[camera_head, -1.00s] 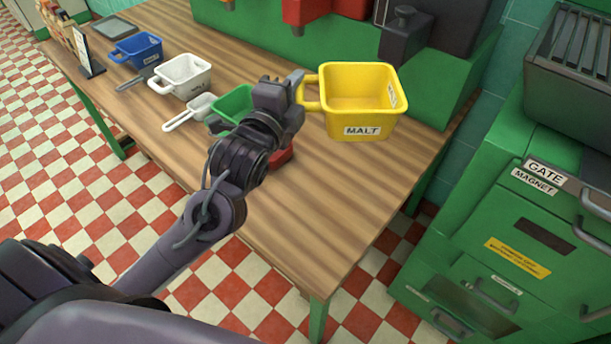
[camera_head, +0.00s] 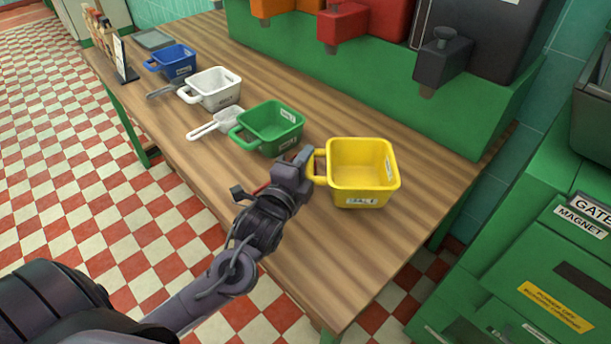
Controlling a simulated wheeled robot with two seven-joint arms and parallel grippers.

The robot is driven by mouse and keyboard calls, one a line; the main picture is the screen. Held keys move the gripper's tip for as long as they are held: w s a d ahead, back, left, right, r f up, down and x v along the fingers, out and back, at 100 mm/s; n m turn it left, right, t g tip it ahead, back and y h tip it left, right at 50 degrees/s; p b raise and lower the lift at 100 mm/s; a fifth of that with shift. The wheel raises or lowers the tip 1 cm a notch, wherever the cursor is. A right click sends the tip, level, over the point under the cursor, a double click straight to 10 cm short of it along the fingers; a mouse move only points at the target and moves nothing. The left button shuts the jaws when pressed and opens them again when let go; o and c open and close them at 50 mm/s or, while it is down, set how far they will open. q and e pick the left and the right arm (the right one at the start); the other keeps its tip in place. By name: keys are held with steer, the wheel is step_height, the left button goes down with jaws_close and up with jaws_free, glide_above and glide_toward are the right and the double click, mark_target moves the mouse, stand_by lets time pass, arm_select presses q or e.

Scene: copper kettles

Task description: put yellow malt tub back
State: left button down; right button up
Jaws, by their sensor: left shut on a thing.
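The yellow malt tub (camera_head: 361,173) is at the right part of the wooden table (camera_head: 330,275), upright, with its handle towards the left. My left gripper (camera_head: 312,169) is shut on that handle. The tub looks on or very near the table top; I cannot tell if it touches. Its label faces the front and is hard to read. My right gripper is not in view.
A green tub (camera_head: 270,127), a white scoop (camera_head: 216,122), a white tub (camera_head: 213,88) and a blue tub (camera_head: 171,61) stand in a row to the left. Bare wood lies in front of the yellow tub.

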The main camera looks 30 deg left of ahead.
arm_select(q)
step_height(320, 180, down, 4)
steer(key=shift+r, duration=0.1)
steer(key=shift+f, duration=0.35)
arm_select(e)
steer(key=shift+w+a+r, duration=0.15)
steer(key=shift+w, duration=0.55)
arm_select(q)
steer(key=c, duration=1.4)
jaws_free()
steer(key=shift+f, duration=0.1)
steer(key=shift+o, duration=0.2)
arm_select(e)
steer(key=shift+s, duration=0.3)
